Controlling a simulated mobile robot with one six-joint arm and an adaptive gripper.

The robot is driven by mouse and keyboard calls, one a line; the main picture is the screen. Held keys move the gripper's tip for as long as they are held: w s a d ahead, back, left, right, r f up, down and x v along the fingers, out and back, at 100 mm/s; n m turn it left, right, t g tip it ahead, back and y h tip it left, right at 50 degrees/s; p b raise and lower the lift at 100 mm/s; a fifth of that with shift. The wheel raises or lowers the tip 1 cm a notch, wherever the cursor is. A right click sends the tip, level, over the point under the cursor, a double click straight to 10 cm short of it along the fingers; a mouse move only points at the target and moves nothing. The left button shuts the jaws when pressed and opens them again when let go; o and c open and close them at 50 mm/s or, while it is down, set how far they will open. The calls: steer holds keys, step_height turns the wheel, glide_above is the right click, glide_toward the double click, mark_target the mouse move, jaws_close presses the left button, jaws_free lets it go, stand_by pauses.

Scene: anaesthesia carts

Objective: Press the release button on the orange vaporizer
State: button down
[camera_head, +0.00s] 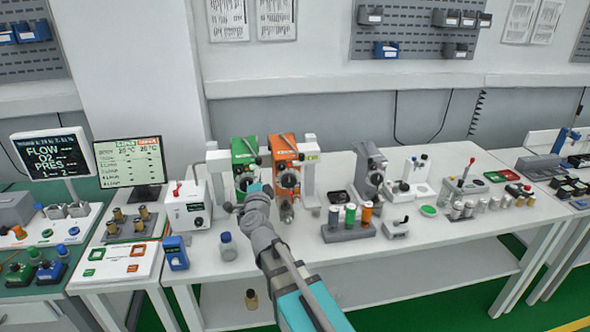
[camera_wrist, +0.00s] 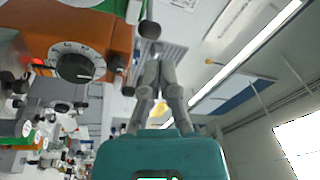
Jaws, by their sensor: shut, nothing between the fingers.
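The orange vaporizer (camera_head: 284,150) stands upright on the white bench, right of the green vaporizer (camera_head: 244,155). In the wrist view, its orange body (camera_wrist: 110,38) fills the upper left, with a dark round dial (camera_wrist: 78,64) on its face. My gripper (camera_wrist: 153,52) is shut and empty, its fingertips just right of the orange body and close to small dark knobs at its edge. I cannot tell whether the fingertips touch anything. The release button cannot be told apart from these dark parts. In the head view, my arm and wrist hide most of the fingers.
A grey unit (camera_head: 370,170) and a rack of coloured cylinders (camera_head: 348,233) stand to the right. A blue-capped bottle (camera_head: 228,247) and a white box (camera_head: 188,206) stand to the left.

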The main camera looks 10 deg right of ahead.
mark_target(297, 163)
steer(key=s+d+f+m+g+h, duration=0.2)
steer(key=s+d+m+g+h, duration=0.3)
steer(key=m+h, duration=0.6)
steer(key=shift+f+m+g, duration=0.4)
steer(key=shift+m+g, duration=0.5)
steer(key=w+a+x, duration=0.2)
steer(key=x, duration=1.1)
steer(key=shift+s, duration=0.1)
